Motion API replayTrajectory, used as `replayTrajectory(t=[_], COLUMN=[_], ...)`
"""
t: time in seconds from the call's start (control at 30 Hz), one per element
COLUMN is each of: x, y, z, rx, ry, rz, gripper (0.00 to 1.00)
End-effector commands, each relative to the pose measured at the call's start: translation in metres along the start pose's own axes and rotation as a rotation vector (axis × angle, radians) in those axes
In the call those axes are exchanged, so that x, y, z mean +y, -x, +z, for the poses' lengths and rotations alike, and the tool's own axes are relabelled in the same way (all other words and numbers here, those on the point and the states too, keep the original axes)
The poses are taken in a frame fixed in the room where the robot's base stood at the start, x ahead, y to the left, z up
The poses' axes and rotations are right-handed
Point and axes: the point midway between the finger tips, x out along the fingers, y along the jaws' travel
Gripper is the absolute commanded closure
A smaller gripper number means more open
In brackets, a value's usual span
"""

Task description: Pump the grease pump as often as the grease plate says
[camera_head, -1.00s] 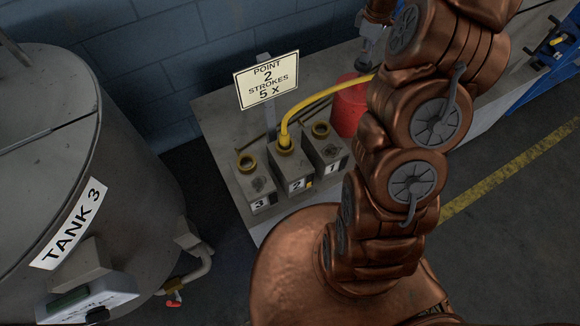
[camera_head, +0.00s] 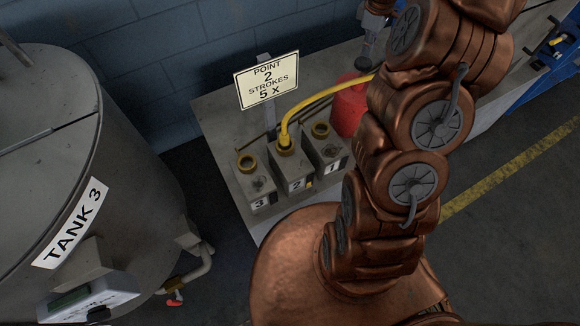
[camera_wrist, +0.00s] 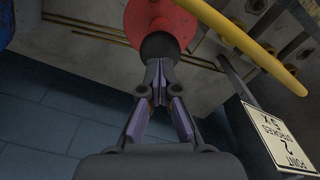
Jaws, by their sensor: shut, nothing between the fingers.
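The grease plate (camera_head: 267,80) reads "POINT 2 STROKES 5 X"; it also shows, turned, in the wrist view (camera_wrist: 281,137). The red grease pump (camera_head: 348,108) stands on the bench behind the blocks, partly hidden by my arm. In the wrist view the red pump (camera_wrist: 178,22) has a round black knob (camera_wrist: 160,47) on top. My gripper (camera_wrist: 160,72) is shut and empty, its fingertips right at the knob; I cannot tell whether they touch. In the head view my gripper (camera_head: 369,48) is over the pump. A yellow hose (camera_head: 318,99) runs from the pump to block 2 (camera_head: 293,172).
Block 1 (camera_head: 327,153) and block 3 (camera_head: 256,187) flank block 2 on the grey bench (camera_head: 222,117). Tank 3 (camera_head: 120,190) stands at left with a red-handled valve (camera_head: 174,299). A blue brick wall (camera_head: 160,60) is behind. Open floor lies at right.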

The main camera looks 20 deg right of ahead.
Motion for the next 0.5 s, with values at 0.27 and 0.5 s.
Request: replayTrajectory(t=[0.27,0.5], x=[0.0,0.0], y=[-0.0029,-0.0099], z=[0.0001,0.0001], rx=[0.0,0.0], ry=[0.0,0.0], rz=[0.0,0.0], gripper=[1.0,1.0])
